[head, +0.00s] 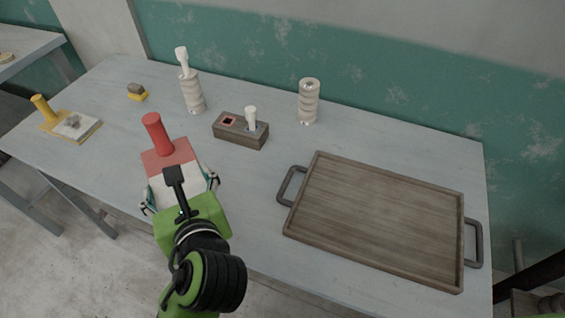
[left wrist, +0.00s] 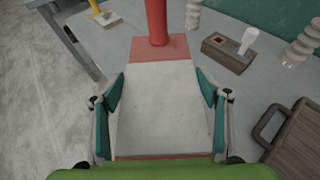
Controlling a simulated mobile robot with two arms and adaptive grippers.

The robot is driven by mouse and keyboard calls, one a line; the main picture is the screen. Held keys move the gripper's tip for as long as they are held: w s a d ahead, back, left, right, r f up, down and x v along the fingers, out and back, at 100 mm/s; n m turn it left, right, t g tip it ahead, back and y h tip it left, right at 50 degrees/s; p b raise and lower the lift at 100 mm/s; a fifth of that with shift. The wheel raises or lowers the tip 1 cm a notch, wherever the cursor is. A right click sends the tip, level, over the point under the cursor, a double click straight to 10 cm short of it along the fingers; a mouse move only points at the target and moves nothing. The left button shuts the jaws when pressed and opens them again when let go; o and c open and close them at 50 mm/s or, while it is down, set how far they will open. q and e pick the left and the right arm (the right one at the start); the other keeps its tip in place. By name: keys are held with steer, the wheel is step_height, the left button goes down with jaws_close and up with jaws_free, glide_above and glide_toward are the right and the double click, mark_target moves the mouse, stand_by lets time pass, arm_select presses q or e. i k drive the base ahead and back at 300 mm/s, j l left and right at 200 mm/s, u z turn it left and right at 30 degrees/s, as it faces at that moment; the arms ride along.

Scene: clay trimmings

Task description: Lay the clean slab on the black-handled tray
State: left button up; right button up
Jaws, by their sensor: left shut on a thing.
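The clean slab (head: 177,186) is a plain pale grey square on a red board with an upright red handle (head: 157,133). No trimmings show on the slab (left wrist: 157,105) in the left wrist view. My left gripper (head: 180,187) is shut on the slab, one finger at each side edge. The red board (left wrist: 182,46) shows beyond the slab and as a strip at its near edge; I cannot tell whether the slab touches it. The black-handled tray (head: 375,158), wooden with a low rim, lies empty at the right of the table. My right gripper is not in view.
A yellow-handled board (head: 49,128) holding a pale slab with a grey lump stands at left. A yellow-and-grey block (head: 137,92), a ribbed holder with a white tool (head: 191,92), a wooden block (head: 241,137) and a ribbed cylinder (head: 309,101) stand behind. Table space beside the tray is clear.

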mark_target(404, 221)
steer(key=k+z, duration=0.5)
steer(key=z, duration=1.3)
steer(key=i+j, duration=0.05)
